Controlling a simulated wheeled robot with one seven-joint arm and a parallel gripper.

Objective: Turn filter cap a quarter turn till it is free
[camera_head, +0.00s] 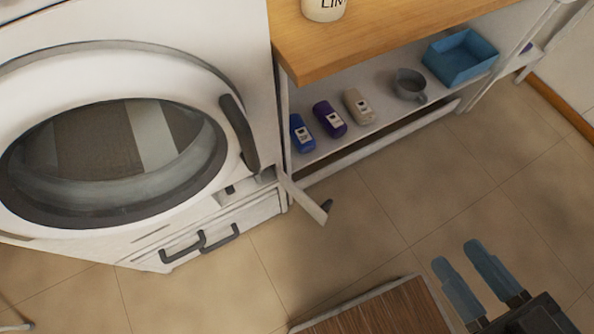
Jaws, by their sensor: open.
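The washing machine (222,55) stands at the left with its round door shut. At its lower right corner a small white flap (303,199) stands swung open and juts out over the floor. In the recess beside the flap a small dark piece (230,189) shows; it may be the filter cap, but it is too small to tell how it is turned. My gripper (456,255) is at the lower right, its two blue fingers apart and nothing between them. It is over the floor, well away from the flap and recess.
A drawer with dark handles (183,248) is in the machine's base. Right of the machine, a wooden-topped cart (400,30) holds bottles, a grey mug (409,85) and a blue bin (460,57) on its lower shelf. A brown wooden surface (385,312) is at the bottom. Tiled floor between is clear.

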